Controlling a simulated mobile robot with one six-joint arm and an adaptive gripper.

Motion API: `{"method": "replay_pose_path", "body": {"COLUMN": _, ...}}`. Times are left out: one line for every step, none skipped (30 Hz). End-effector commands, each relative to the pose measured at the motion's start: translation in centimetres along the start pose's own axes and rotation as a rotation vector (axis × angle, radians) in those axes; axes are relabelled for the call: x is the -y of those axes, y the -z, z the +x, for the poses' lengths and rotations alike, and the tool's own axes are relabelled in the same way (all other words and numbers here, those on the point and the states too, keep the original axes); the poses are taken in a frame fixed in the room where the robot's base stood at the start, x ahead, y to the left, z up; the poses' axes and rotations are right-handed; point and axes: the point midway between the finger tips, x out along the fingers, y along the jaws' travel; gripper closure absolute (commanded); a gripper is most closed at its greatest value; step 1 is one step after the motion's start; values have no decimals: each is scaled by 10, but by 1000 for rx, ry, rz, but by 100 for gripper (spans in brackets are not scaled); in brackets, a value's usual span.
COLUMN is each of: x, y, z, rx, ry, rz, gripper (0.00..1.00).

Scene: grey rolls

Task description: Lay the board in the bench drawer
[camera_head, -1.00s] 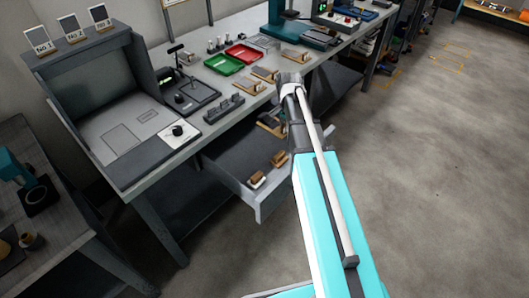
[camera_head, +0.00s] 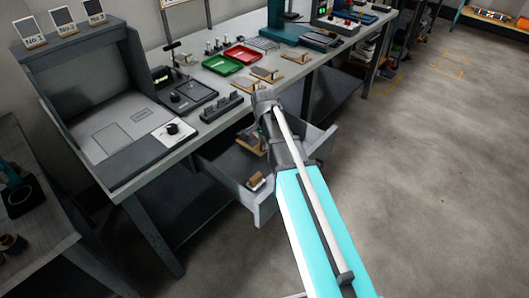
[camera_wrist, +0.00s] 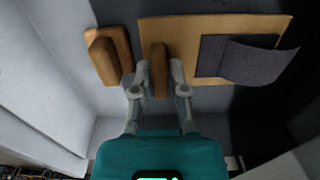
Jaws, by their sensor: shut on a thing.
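The board, a tan plate with a dark grey sheet at its right, lies across the upper part of the wrist view (camera_wrist: 182,40). My gripper (camera_wrist: 159,75) is shut on the brown upright grip on the board. In the head view the board (camera_head: 248,146) shows partly beside my wrist, within the open bench drawer (camera_head: 266,205). The drawer's pale wall shows in the wrist view (camera_wrist: 55,85). I cannot tell whether the board touches the drawer floor. One corner of the grey sheet looks lifted. My arm hides part of the drawer.
A smaller tan piece with a brown block (camera_wrist: 106,55) is left of the board in the drawer; a similar block (camera_head: 257,181) shows near the drawer front. The bench top holds a green tray (camera_head: 221,64), a red tray (camera_head: 243,53) and several tan boards (camera_head: 268,75).

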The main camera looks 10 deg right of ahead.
Motion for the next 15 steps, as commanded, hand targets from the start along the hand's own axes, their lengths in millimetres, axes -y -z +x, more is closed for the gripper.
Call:
{"method": "replay_pose_path", "body": {"x": 0, "y": 0, "z": 0, "rx": 0, "ry": 0, "rz": 0, "gripper": 100}}
{"method": "replay_pose_path", "body": {"x": 0, "y": 0, "z": 0, "rx": 0, "ry": 0, "rz": 0, "gripper": 100}}
{"method": "replay_pose_path", "body": {"x": 0, "y": 0, "z": 0, "rx": 0, "ry": 0, "rz": 0, "gripper": 100}}
{"method": "replay_pose_path", "body": {"x": 0, "y": 0, "z": 0, "rx": 0, "ry": 0, "rz": 0, "gripper": 100}}
{"method": "replay_pose_path", "body": {"x": 0, "y": 0, "z": 0, "rx": 0, "ry": 0, "rz": 0, "gripper": 100}}
{"method": "replay_pose_path", "body": {"x": 0, "y": 0, "z": 0, "rx": 0, "ry": 0, "rz": 0, "gripper": 100}}
{"method": "replay_pose_path", "body": {"x": 0, "y": 0, "z": 1, "rx": 0, "ry": 0, "rz": -1, "gripper": 100}}
{"method": "replay_pose_path", "body": {"x": 0, "y": -1, "z": 2, "rx": 0, "ry": 0, "rz": -1, "gripper": 100}}
{"method": "replay_pose_path", "body": {"x": 1, "y": -2, "z": 3, "rx": 0, "ry": 0, "rz": -1, "gripper": 100}}
{"method": "replay_pose_path", "body": {"x": 2, "y": -3, "z": 5, "rx": 0, "ry": 0, "rz": -1, "gripper": 100}}
{"method": "replay_pose_path", "body": {"x": 2, "y": -4, "z": 7, "rx": 0, "ry": 0, "rz": -2, "gripper": 100}}
{"method": "replay_pose_path", "body": {"x": 3, "y": -6, "z": 10, "rx": 0, "ry": 0, "rz": -2, "gripper": 100}}
{"method": "replay_pose_path", "body": {"x": 4, "y": -7, "z": 12, "rx": 0, "ry": 0, "rz": -2, "gripper": 100}}
{"method": "replay_pose_path", "body": {"x": 5, "y": -8, "z": 15, "rx": 0, "ry": 0, "rz": -3, "gripper": 100}}
{"method": "replay_pose_path", "body": {"x": 4, "y": -7, "z": 18, "rx": 0, "ry": 0, "rz": -1, "gripper": 100}}
